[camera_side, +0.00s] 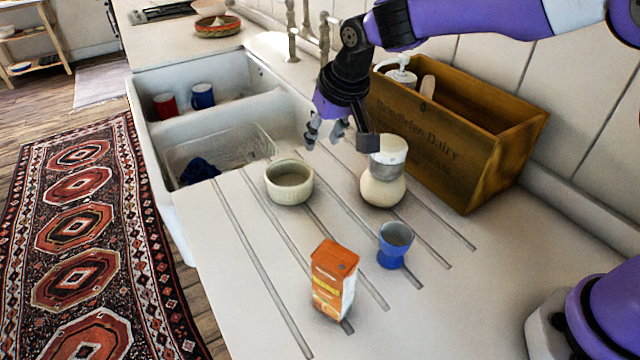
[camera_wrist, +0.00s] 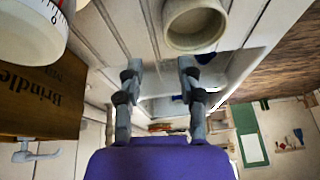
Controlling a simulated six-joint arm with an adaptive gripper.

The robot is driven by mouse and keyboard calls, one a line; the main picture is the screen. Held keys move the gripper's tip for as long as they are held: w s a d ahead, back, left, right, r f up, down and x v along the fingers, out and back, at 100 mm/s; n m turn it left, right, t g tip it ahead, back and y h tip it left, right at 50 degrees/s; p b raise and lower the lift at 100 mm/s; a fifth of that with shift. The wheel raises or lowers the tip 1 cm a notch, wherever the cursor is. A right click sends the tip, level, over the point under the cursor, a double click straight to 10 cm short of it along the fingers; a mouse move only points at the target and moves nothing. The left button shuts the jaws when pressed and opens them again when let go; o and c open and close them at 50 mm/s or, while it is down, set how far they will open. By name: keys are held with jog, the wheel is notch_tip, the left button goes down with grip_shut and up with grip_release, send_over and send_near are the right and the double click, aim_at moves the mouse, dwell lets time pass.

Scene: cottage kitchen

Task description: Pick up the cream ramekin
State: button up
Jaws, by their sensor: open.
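The cream ramekin (camera_side: 289,182) stands upright and looks empty on the grooved white drainboard, close to the sink. It also shows at the top of the wrist view (camera_wrist: 194,26), beyond the fingertips. My gripper (camera_side: 325,133) is open and empty, above the board and a little to the right of and behind the ramekin in the side view. In the wrist view its two fingers (camera_wrist: 158,68) are spread apart, with nothing between them. My gripper does not appear to touch the ramekin.
A cream jar with a grey band (camera_side: 383,190) stands right of the ramekin, before a wooden crate (camera_side: 440,150). A blue cup (camera_side: 395,246) and an orange carton (camera_side: 333,282) stand nearer. The sink (camera_side: 150,137) holds red and blue mugs and a rack. The drainboard's near left is clear.

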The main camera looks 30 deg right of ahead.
aim_at(311, 168)
jog(key=x, duration=0.4)
jog(key=shift+a+f, duration=0.1)
jog(key=shift+f, duration=0.3)
jog(key=x, duration=0.5)
jog(key=shift+s+a+f, duration=0.15)
jog(key=shift+a, duration=0.25)
grip_shut()
